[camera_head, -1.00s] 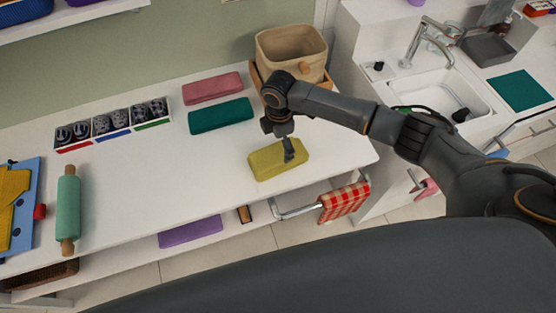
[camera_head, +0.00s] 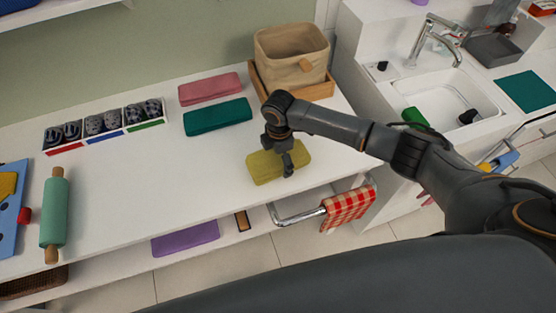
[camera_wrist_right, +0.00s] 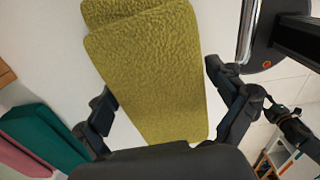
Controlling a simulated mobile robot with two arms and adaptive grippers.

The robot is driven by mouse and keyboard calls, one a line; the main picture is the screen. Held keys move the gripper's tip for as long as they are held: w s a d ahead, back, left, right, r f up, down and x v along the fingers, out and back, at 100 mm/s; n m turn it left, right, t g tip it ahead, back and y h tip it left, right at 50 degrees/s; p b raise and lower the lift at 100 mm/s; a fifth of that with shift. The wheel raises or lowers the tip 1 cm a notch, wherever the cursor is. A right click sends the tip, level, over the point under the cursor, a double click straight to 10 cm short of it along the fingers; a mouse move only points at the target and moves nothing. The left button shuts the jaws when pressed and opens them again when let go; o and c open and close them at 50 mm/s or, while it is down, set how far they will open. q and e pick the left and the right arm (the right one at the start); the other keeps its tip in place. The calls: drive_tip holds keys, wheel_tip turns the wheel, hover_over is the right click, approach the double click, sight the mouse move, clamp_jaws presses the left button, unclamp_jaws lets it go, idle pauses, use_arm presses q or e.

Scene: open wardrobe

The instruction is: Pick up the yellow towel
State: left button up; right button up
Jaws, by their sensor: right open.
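The yellow towel (camera_head: 263,168) lies folded on the white tabletop, near its front right part. My right gripper (camera_head: 287,168) is at the towel from above, at its right half in the head view. In the right wrist view the towel (camera_wrist_right: 150,70) fills the middle, between the two spread fingers of my right gripper (camera_wrist_right: 165,110). The fingers stand on either side of it; I cannot tell whether they touch it. My left gripper is not in view.
A teal towel (camera_head: 217,117) and a pink towel (camera_head: 209,89) lie behind. A beige basket (camera_head: 290,55) in a wooden tray stands at the back right. A red checked cloth (camera_head: 348,205) hangs on a rail at the table's front.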

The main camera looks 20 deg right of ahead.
drive_tip(key=shift+f+b, duration=0.3)
drive_tip(key=shift+f, duration=0.45)
drive_tip(key=c, duration=0.8)
wheel_tip(320, 180, up, 7)
drive_tip(key=p, duration=0.7)
drive_tip(key=shift+r, duration=0.15)
idle(0.4)
